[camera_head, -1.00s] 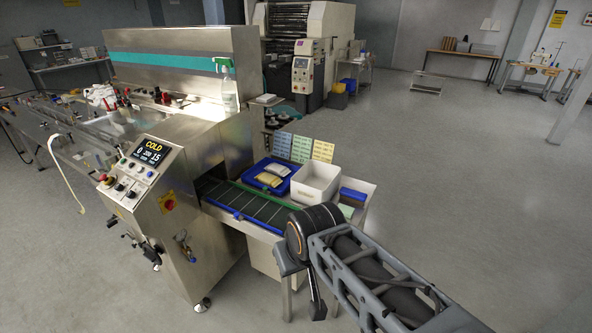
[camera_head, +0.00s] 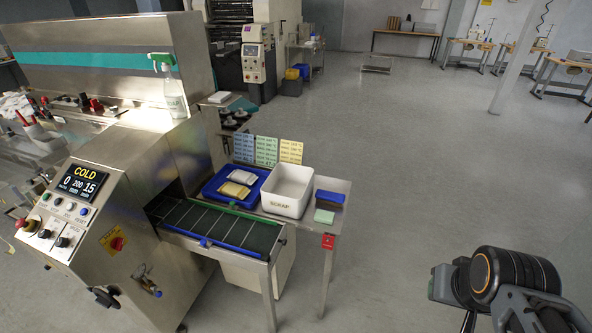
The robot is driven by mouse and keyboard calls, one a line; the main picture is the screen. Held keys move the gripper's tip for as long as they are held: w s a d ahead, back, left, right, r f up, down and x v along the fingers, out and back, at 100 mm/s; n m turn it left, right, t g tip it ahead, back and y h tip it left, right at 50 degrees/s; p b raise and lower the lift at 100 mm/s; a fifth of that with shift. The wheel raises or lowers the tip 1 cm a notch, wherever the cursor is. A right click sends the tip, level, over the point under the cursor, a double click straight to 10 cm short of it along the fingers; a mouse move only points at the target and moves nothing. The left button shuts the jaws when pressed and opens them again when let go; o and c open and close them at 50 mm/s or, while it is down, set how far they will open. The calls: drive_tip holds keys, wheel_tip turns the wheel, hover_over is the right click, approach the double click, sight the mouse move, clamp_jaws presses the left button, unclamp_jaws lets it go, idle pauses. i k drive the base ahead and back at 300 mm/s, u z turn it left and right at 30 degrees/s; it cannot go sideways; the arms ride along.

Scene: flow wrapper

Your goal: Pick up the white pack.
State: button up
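The white pack (camera_head: 243,176) lies in a blue tray (camera_head: 213,197) on the steel side table, just behind a yellowish pack (camera_head: 234,190). Both packs lie flat. My arm shows at the lower right, well to the right of the table and apart from the packs. The end of my arm with its gripper fingers is not visible.
A white bin (camera_head: 287,191) stands right of the tray, with a blue box (camera_head: 329,197) and a green pad (camera_head: 324,216) beside it. The conveyor (camera_head: 218,226) with green and blue rails runs in front. Coloured cards (camera_head: 266,150) stand behind. Floor to the right is clear.

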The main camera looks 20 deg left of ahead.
sight(243, 178)
drive_tip(key=z, duration=0.2)
drive_tip(key=i, duration=4.7)
drive_tip(key=u, duration=2.15)
drive_tip(key=i, duration=2.05)
drive_tip(key=u, duration=3.95)
drive_tip(key=i, duration=0.2)
drive_tip(key=z, duration=0.15)
